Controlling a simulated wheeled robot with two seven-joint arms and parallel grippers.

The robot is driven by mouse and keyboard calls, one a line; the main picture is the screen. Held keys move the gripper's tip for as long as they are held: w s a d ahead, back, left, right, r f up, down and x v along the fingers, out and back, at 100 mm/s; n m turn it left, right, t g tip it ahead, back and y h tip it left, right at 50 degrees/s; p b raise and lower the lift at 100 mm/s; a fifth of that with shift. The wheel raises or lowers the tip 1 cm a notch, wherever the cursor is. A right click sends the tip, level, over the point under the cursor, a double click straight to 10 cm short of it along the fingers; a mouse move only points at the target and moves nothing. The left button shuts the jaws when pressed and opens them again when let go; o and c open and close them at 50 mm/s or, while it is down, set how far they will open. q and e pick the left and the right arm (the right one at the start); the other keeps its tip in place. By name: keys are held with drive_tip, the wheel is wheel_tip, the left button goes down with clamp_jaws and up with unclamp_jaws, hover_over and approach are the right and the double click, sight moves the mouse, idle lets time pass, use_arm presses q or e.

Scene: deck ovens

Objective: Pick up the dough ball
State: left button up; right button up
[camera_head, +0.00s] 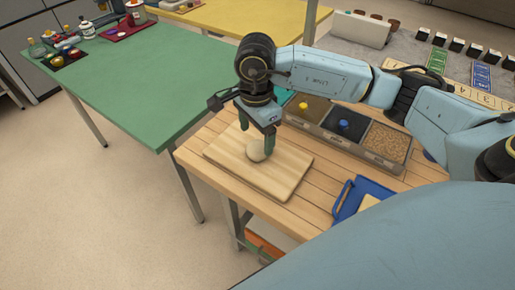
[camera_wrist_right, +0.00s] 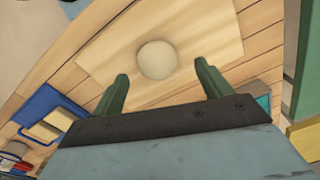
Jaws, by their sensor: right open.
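The dough ball (camera_head: 256,151) is pale and round and rests on a light wooden board (camera_head: 285,172) on the wooden table. It also shows in the right wrist view (camera_wrist_right: 158,60), ahead of and between the fingers. My right gripper (camera_head: 257,141) is over the board at the ball, with a green finger in front of part of it in the head view. In the right wrist view the two green fingers of my right gripper (camera_wrist_right: 160,82) are spread wide and empty. Contact with the ball cannot be told. My left gripper is not in view.
A bin with several compartments of grains (camera_head: 385,142) stands behind the board. A blue tray (camera_head: 350,197) lies to the right on the table. A green table (camera_head: 140,85) stands at the left, with bottles and small items at its far end.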

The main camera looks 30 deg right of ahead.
sight(257, 144)
drive_tip(key=f, duration=0.4)
drive_tip(key=shift+s+f, duration=0.2)
drive_tip(key=shift+c, duration=0.5)
drive_tip(key=c, duration=1)
